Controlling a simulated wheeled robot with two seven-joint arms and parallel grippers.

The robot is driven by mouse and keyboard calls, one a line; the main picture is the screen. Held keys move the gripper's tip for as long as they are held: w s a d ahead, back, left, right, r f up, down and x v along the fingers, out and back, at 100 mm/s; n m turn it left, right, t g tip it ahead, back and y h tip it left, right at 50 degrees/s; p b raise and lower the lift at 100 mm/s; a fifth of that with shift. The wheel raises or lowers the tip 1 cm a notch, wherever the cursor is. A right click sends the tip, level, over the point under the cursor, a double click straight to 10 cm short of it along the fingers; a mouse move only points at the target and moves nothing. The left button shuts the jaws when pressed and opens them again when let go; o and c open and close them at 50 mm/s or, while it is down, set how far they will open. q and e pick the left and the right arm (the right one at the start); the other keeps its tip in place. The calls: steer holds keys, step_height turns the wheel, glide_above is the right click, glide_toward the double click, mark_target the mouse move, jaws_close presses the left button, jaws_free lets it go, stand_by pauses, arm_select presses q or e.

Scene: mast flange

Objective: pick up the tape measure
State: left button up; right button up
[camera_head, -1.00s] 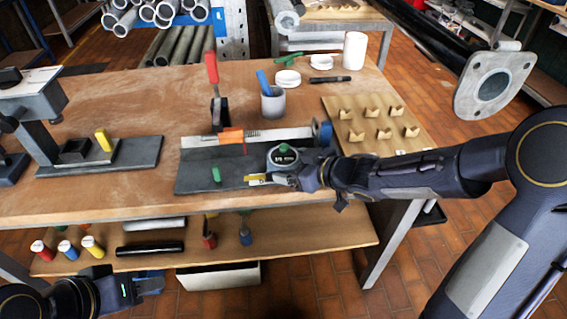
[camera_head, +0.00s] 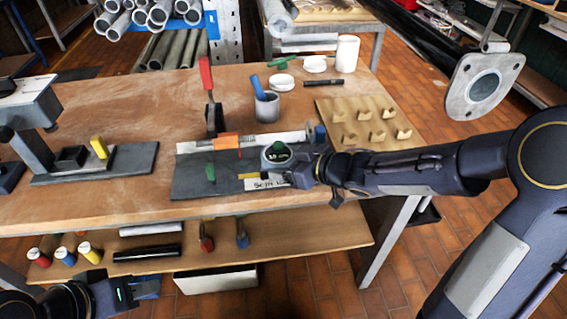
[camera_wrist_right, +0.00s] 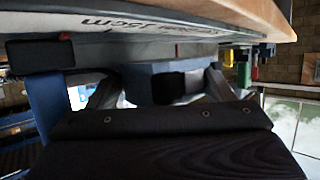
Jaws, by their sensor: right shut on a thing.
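The tape measure (camera_head: 277,155) is a round grey case with a dark face and green marking, over the right part of the dark mat (camera_head: 200,187) on the workbench. My right gripper (camera_head: 296,167) comes in from the right and is shut on its near right side. The right wrist view shows the two fingers (camera_wrist_right: 160,88) on either side of the grey case (camera_wrist_right: 145,80). A short yellow piece (camera_head: 249,176) shows beside the case, above a white printed label. My left gripper (camera_head: 138,290) is low at the lower left, away from the bench top; its jaws are unclear.
A ruler-like bar with an orange slider (camera_head: 227,142) lies behind the tape measure. A red-handled clamp (camera_head: 209,95), a grey cup (camera_head: 267,107) and a wooden board (camera_head: 355,112) stand farther back. A pipe flange (camera_head: 485,85) hangs at upper right.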

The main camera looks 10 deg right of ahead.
mark_target(278, 167)
arm_select(q)
step_height(278, 167, up, 6)
steer(key=p, duration=0.5)
steer(key=shift+f, duration=0.1)
arm_select(e)
steer(key=s+a+r, duration=0.2)
steer(key=s+r, duration=0.8)
steer(key=s, duration=0.4)
steer(key=shift+r, duration=0.35)
steer(key=shift+w+a, duration=0.1)
